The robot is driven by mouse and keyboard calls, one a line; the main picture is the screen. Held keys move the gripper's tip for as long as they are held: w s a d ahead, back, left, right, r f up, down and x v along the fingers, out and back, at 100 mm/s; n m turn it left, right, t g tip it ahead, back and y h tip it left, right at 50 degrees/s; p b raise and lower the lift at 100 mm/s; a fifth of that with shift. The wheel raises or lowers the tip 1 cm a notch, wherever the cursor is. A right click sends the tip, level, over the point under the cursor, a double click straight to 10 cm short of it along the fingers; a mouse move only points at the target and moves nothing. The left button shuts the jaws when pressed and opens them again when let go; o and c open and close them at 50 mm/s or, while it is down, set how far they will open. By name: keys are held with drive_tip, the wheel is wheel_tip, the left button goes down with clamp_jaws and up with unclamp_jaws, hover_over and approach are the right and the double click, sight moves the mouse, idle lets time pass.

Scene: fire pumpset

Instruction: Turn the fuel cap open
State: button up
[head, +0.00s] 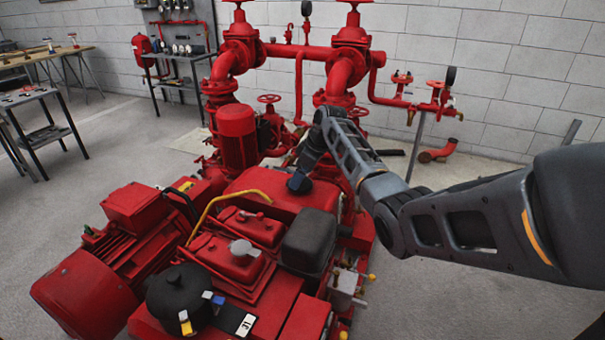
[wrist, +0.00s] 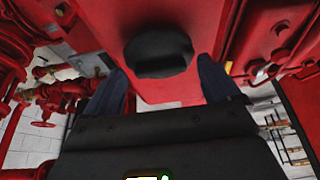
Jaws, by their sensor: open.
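The fuel cap (wrist: 160,52) is a round black cap with a raised grip bar, set on a red tank face in the wrist view. My gripper (wrist: 162,64) is open, with one dark blue finger to each side of the cap's lower part. The cap lies between and beyond the fingertips; I cannot tell whether they touch it. In the head view my gripper (head: 299,184) is over the red tank (head: 268,190), and I cannot make out the cap there.
The red engine block (head: 245,230) has a yellow hose (head: 215,205), a dark box (head: 310,240) and a black round housing (head: 178,290). Red pipes and valves (head: 345,70) stand behind. A side table (head: 40,130) is at the left. Floor is clear at the right front.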

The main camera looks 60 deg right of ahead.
drive_tip(key=c, duration=1.1)
drive_tip(key=shift+o, duration=0.2)
